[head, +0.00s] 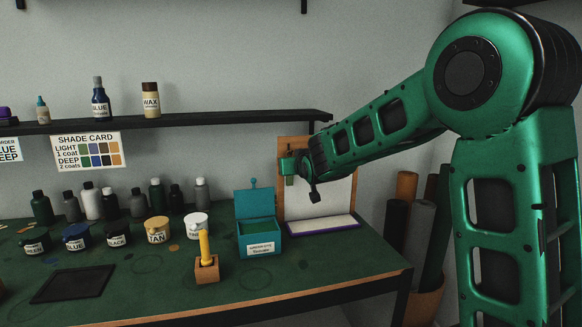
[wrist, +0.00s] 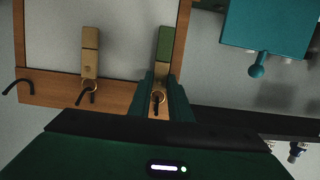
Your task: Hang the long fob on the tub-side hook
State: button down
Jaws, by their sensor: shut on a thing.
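My gripper (wrist: 163,93) is shut on a green fob (wrist: 165,45) in front of the hook board (wrist: 125,95). The fob's body extends up the wrist picture, past the fingers. Its brass ring (wrist: 158,97) overlaps the hook nearest the teal tub, the tub-side hook (wrist: 156,108); I cannot tell whether the ring is around it. A tan fob (wrist: 90,52) has its ring at the middle hook (wrist: 87,97). The far-left hook (wrist: 16,85) is bare. In the head view, my gripper (head: 290,165) is at the board's upper left, with the green fob below it.
The teal tub (head: 262,246) with its lid up stands left of the board on the green bench; its lid knob (wrist: 262,70) shows in the wrist view. A white tray (head: 325,228) lies below the board. A wooden block with a yellow stick (head: 204,250) stands nearer. A shelf (head: 200,122) runs above.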

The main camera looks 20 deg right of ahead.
jog(key=shift+f, duration=0.35)
dwell(0.6)
jog(key=c, duration=1.6)
grip_release()
jog(key=shift+w, duration=0.1)
jog(key=shift+o, duration=0.2)
jog(key=v, duration=0.8)
